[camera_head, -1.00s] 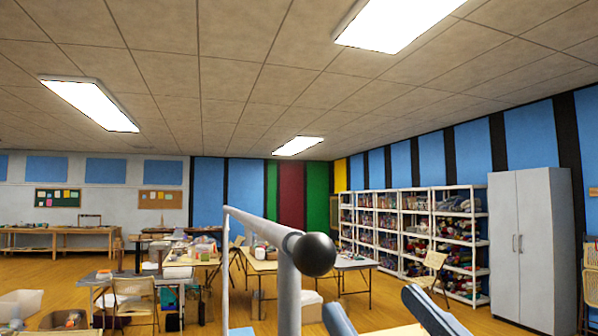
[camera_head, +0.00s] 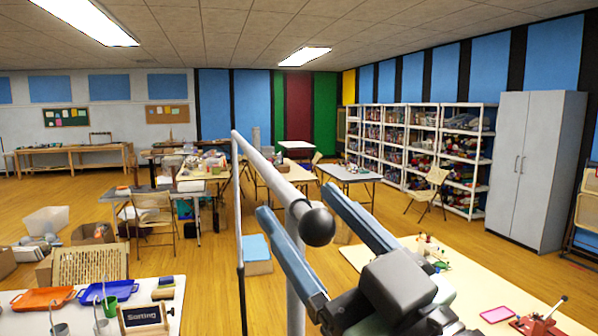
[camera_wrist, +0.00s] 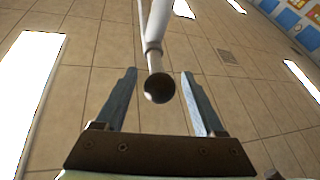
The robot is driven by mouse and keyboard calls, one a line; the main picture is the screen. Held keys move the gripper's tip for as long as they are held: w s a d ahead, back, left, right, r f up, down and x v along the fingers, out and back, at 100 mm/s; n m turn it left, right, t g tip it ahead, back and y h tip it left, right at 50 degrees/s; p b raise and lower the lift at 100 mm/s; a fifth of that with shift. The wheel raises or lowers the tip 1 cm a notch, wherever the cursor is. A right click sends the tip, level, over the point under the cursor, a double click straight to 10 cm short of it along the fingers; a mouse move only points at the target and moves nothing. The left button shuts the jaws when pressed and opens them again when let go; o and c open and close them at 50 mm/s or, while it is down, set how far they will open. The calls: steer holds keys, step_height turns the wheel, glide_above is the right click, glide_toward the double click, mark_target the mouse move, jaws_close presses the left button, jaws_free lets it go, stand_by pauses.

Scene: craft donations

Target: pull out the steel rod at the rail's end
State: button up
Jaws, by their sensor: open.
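A pale rail (camera_head: 262,172) runs away from me on an upright post (camera_head: 296,275). Its near end carries a black ball (camera_head: 318,227). In the wrist view, a short steel-coloured rod (camera_wrist: 154,62) joins the ball to the white rail (camera_wrist: 159,22). My gripper (camera_head: 298,203) is open, with its two blue-grey fingers on either side of the ball in the picture. The wrist view also shows the ball between the fingers, with clear space on both sides. I see no contact. How far the ball lies in depth from the fingertips is unclear.
A craft table (camera_head: 460,290) stands below my gripper at right, and a white table (camera_head: 190,297) with bins and a sign is at lower left. A tall grey cabinet (camera_head: 535,165) and stocked shelves stand at the back right. Wooden floor lies between.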

steer(key=shift+p+x, duration=0.3)
steer(key=shift+x, duration=0.8)
jaws_close()
stand_by(0.7)
